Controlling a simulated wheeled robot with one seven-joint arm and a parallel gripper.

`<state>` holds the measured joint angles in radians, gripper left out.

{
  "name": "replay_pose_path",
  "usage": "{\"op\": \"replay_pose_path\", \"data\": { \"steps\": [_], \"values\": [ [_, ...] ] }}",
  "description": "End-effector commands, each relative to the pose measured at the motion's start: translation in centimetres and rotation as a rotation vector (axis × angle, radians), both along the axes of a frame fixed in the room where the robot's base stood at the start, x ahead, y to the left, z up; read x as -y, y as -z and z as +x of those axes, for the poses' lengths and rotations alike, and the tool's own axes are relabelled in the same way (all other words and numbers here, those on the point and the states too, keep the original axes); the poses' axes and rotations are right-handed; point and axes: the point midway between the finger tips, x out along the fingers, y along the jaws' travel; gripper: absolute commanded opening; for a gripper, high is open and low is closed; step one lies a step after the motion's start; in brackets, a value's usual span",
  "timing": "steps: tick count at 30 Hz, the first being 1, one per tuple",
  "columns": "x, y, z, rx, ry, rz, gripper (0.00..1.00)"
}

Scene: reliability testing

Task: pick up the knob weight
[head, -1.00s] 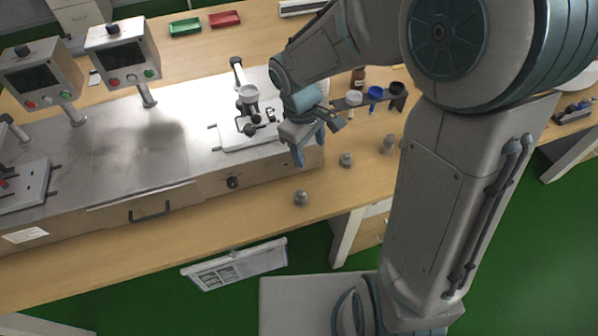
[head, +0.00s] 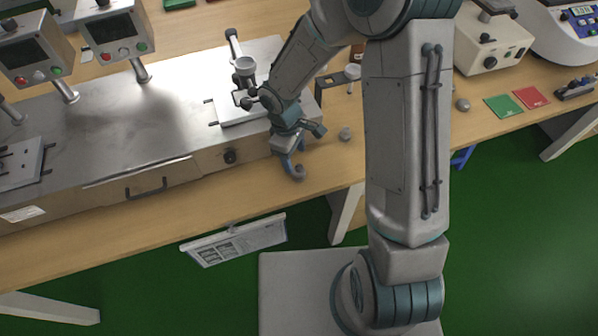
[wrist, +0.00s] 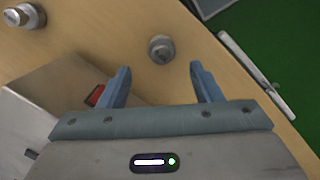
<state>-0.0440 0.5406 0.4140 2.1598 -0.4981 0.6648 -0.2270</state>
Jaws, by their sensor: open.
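A small grey knob weight (head: 299,172) stands on the wooden table near its front edge. My gripper (head: 291,165) is low over the table right at this weight, and a finger partly overlaps it in the head view. In the wrist view the weight (wrist: 161,48) lies ahead of the gap between the two blue fingers (wrist: 160,72), roughly centred. The jaws are open with nothing between them. A second knob weight (head: 345,134) stands farther back to the right; a weight also shows at the upper left of the wrist view (wrist: 24,16).
A long metal-topped machine (head: 110,135) fills the table to the left, its side close to my gripper. A sign panel (head: 235,240) hangs below the table's front edge. Bare table lies between the weights.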

Motion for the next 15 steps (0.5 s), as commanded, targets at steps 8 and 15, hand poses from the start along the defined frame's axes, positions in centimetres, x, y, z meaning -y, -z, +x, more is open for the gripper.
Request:
{"op": "replay_pose_path", "data": {
  "steps": [8,15],
  "values": [
    [1.0,3.7,-0.9,-0.003,0.0,-0.001,0.59],
    [1.2,4.9,-0.9,0.001,0.001,0.001,0.59]
  ]
}}
